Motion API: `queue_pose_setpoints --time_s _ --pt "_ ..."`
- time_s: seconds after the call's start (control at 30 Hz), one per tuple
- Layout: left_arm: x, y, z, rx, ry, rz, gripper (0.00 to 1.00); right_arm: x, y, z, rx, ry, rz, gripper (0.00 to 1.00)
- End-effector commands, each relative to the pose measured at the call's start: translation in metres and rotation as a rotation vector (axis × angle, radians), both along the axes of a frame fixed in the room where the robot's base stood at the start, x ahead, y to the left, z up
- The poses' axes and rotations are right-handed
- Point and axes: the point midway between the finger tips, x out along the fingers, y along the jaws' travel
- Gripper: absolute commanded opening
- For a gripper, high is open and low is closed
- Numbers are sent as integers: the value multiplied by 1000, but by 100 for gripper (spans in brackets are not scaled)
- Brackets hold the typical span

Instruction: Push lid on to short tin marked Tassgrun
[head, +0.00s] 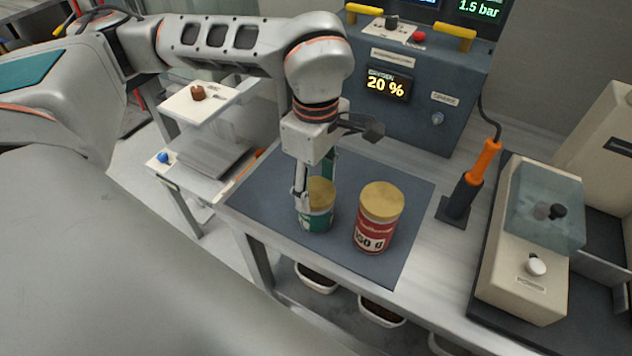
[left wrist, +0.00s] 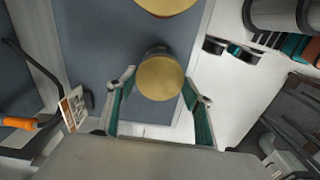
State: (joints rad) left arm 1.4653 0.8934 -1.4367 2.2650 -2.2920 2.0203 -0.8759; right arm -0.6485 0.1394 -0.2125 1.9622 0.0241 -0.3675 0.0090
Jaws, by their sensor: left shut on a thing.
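A short green tin (head: 316,222) stands upright on the dark mat, with a gold lid (head: 320,190) at its top. Its label is too small to read. In the left wrist view the gold lid (left wrist: 160,78) lies between the fingers and hides most of the tin. My left gripper (head: 318,184) points down from above with a finger on either side, shut on the lid. Whether the lid is fully seated cannot be told. A taller red tin (head: 376,228) with a gold lid stands just right of the green tin. My right gripper is not in view.
The dark mat (head: 405,180) is bare around the tins. A grey control box (head: 425,110) showing 20 % stands behind. An orange-handled tool (head: 478,165) stands upright at right, beside a beige machine (head: 525,275). A small scale-like stand (head: 200,155) is at left.

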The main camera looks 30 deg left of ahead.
Motion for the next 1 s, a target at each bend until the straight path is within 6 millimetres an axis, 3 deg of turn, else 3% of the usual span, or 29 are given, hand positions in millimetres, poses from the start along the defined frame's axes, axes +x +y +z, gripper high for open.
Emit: queue_pose_setpoints --time_s 0.43,0.47,0.5,0.77,0.83,0.87,1.0 --pt "0 0 -1 0 0 0 37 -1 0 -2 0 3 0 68" --pt "0 0 -1 0 0 0 59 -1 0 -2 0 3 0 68" --pt "0 0 -1 0 0 0 69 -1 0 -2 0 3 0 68" --pt "0 0 -1 0 0 0 70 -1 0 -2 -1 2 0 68" --pt "0 0 -1 0 0 0 84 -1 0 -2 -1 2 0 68" --pt "0 0 -1 0 0 0 87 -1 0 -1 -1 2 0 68" --pt "0 0 -1 0 0 0 87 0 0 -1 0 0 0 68"
